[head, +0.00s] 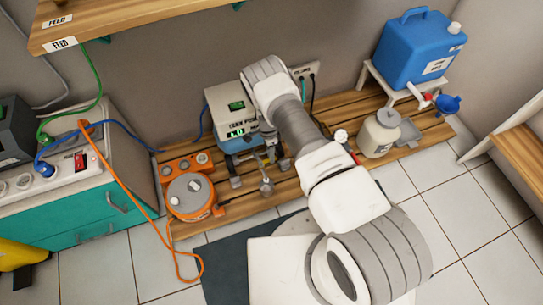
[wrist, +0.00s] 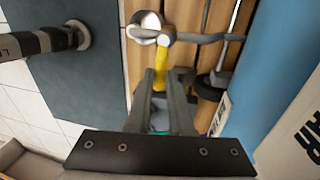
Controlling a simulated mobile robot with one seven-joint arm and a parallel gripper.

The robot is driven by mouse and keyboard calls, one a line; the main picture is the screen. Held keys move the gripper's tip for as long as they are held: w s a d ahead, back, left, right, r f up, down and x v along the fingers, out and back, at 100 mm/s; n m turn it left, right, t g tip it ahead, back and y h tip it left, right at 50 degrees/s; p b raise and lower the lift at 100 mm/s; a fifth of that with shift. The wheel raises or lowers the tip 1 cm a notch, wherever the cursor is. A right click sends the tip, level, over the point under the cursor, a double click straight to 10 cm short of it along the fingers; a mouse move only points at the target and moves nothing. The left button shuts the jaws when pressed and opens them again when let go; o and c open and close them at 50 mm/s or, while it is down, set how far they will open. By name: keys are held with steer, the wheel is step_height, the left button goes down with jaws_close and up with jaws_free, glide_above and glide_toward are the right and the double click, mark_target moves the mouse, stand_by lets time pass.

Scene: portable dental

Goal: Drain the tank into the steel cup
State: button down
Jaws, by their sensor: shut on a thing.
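The blue tank (wrist: 285,75), with a white label reading AIR, fills the right of the wrist view. In the head view, the blue and white machine (head: 230,110) with green displays stands behind my gripper (head: 268,157). In the wrist view my gripper (wrist: 165,82) is shut on a yellow lever (wrist: 163,58), whose lower part is between the fingers. The lever joins a grey pipe or valve (wrist: 195,37). The steel cup (wrist: 148,22) appears just beyond the lever, partly covered by the fitting; I cannot tell its contents.
An orange device (head: 190,195) sits left on the slatted wooden platform (head: 285,188), with an orange cable (head: 145,212) hanging nearby. A cream jar (head: 378,134) and a blue jerrycan (head: 418,50) stand right. A dark mat (head: 228,262) lies in front on the tiled floor.

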steer(key=shift+w+n, duration=0.15)
steer(key=shift+n, duration=0.15)
steer(key=c, duration=0.8)
jaws_free()
steer(key=w+r+p, duration=0.1)
steer(key=r, duration=0.4)
steer(key=w+r+p, duration=0.1)
steer(key=r+p, duration=0.1)
steer(key=r, duration=0.4)
steer(key=w+a+r+p, duration=0.1)
steer(key=r+p, duration=0.1)
steer(key=r, duration=0.4)
steer(key=shift+w, duration=0.1)
